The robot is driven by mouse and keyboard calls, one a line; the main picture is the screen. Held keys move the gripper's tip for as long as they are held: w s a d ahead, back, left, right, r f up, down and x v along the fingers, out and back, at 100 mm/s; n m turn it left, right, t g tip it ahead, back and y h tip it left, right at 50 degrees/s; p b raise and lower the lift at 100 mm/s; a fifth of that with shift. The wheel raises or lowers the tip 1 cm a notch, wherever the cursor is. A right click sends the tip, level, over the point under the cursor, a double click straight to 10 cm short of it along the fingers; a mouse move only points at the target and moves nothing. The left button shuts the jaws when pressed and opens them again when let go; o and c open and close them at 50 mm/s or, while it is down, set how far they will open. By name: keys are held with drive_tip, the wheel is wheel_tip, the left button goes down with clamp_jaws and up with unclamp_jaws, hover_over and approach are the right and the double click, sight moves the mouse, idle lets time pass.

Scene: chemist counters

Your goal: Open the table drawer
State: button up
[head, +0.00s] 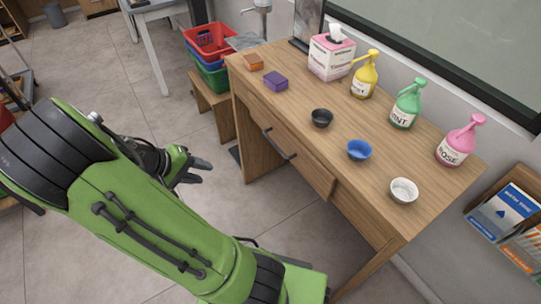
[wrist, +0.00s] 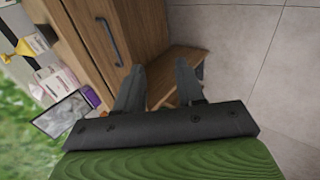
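The wooden table (head: 330,90) stands at the centre right in the head view. Its drawer (head: 305,172) is in the front face, with a dark bar handle (head: 279,145). The drawer front looks flush or nearly so; I cannot tell if there is a small gap. In the wrist view the drawer front (wrist: 138,28) and handle (wrist: 110,42) show at the upper left, beyond the fingers. My gripper (head: 205,172) is to the left of the handle in the head view, apart from it. In the wrist view my gripper (wrist: 158,72) has its fingers spread with nothing between them.
On the tabletop are black (head: 321,118), blue (head: 359,150) and white (head: 404,191) bowls, several pump bottles, a tissue box (head: 331,56) and a purple box (head: 275,81). Stacked crates (head: 208,42) stand on a low bench behind. The floor (head: 190,235) before the table is clear.

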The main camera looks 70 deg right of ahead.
drive_tip(key=s+d+f+g+h+b, duration=0.2)
drive_tip(key=s+d+f, duration=0.3)
drive_tip(key=d, duration=0.5)
drive_tip(key=s+d+f+g+h+b, duration=0.3)
drive_tip(key=s+d+f+b, duration=0.2)
drive_tip(key=s+d, duration=0.3)
drive_tip(key=d, duration=0.3)
drive_tip(key=shift+s, duration=0.25)
drive_tip(key=shift+a+m, duration=0.1)
drive_tip(key=shift+m, duration=0.2)
clamp_jaws()
